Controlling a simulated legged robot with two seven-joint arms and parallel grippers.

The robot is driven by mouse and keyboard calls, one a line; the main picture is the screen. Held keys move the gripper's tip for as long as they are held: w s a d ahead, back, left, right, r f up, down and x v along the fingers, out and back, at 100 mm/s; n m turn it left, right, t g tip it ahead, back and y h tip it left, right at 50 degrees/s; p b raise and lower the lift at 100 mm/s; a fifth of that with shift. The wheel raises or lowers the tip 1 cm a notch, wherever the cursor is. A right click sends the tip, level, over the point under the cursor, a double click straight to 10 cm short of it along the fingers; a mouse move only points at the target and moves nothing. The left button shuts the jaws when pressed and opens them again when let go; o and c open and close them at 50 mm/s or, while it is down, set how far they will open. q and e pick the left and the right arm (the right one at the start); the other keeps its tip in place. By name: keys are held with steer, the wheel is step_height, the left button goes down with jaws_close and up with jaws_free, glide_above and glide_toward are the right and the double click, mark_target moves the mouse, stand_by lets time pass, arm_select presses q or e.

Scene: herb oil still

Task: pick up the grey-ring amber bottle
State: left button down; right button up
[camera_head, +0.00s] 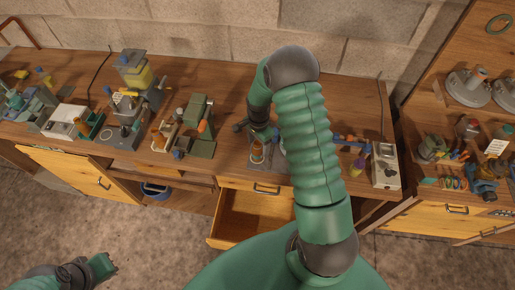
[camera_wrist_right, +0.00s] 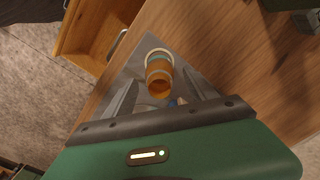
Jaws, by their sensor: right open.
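An amber bottle (camera_wrist_right: 158,74) with a pale ring and a teal band shows in the right wrist view; I cannot tell for certain that the ring is grey. It lies in line with the space between the fingers of my right gripper (camera_wrist_right: 160,98), which is open; I see no finger closed on it. In the head view the bottle (camera_head: 257,152) stands near the bench's front edge, just below my right gripper (camera_head: 261,135), partly hidden by it. My left gripper (camera_head: 105,265) is low at the left over the floor, away from the bench; its jaw opening is unclear.
A grey mat (camera_wrist_right: 132,66) lies under the bottle. Below it a drawer (camera_head: 250,214) stands open. A green press (camera_head: 200,130) with another amber bottle (camera_head: 159,140) stands left. A grey device (camera_head: 386,168) is at right. My right arm hides part of the bench.

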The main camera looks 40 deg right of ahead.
mark_target(257, 152)
steer(key=shift+d+f, duration=0.25)
steer(key=shift+f, duration=0.25)
steer(key=shift+d+f+p, duration=0.1)
steer(key=shift+f+p, duration=0.25)
steer(key=f+p, duration=0.1)
steer(key=a+f, duration=0.1)
steer(key=f, duration=0.1)
steer(key=shift+f+p, duration=0.2)
steer(key=shift+p, duration=0.15)
steer(key=shift+w+a+f, duration=0.1)
steer(key=shift+a+f, duration=0.05)
steer(key=shift+f, duration=0.15)
steer(key=shift+c, duration=1.4)
steer(key=shift+d+f, duration=0.1)
steer(key=shift+d, duration=0.4)
steer(key=c, duration=0.7)
steer(key=shift+a, duration=0.1)
jaws_close()
steer(key=shift+a, duration=0.25)
arm_select(q)
steer(key=shift+a+r, duration=0.15)
steer(key=shift+r, duration=0.4)
steer(key=shift+a+r, duration=0.15)
steer(key=shift+r, duration=0.4)
arm_select(e)
steer(key=shift+r, duration=0.2)
